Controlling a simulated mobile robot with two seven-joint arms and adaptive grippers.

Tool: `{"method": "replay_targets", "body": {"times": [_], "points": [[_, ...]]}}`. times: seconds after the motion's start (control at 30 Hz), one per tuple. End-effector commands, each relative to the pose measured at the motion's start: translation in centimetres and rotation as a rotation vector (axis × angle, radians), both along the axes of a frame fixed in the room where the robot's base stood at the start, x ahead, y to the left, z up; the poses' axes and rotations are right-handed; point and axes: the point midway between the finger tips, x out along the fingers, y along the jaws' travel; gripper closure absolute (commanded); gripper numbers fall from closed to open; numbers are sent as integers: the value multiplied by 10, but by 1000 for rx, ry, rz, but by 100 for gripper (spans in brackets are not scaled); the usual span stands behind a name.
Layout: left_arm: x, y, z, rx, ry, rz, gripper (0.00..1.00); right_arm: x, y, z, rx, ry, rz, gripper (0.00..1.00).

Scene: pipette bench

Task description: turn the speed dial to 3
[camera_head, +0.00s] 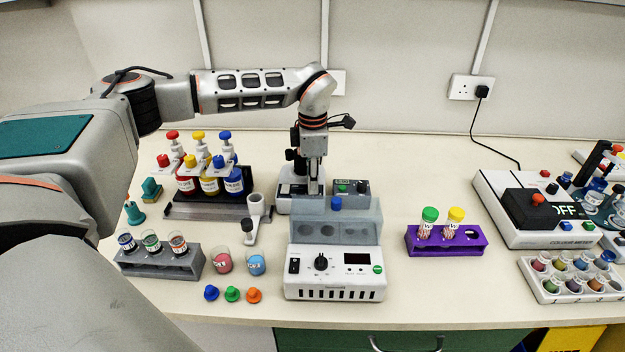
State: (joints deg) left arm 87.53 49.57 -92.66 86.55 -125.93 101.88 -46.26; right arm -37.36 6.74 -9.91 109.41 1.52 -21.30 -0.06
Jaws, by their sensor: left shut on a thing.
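A white bench device (335,288) with a clear lid stands at the front centre. A black dial (321,262) is on its front panel, between a black switch and a dark display; its setting is too small to read. My left gripper (313,189) points straight down behind the lid, well away from this front dial. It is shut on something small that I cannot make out. A dark grey box (352,188) with a green and a black control on top stands beside the fingertips, and its left part is hidden. My right gripper is not in view.
A bottle rack (215,211), a grey tube rack (165,264) and several loose caps lie to the left. A purple tube rack (447,246) and a colorimeter (543,235) stand to the right. The bench between the device and the purple rack is clear.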

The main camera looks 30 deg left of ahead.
Motion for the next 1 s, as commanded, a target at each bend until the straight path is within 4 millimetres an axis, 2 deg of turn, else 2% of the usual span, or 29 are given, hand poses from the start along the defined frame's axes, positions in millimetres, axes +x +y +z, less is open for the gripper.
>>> {"method": "replay_targets", "body": {"times": [0.37, 1.0], "points": [[0, -1, 0, 0, 0, 161, 100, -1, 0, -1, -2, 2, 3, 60], [1, -2, 1, -1, -1, 758, 100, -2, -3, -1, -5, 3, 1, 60]]}}
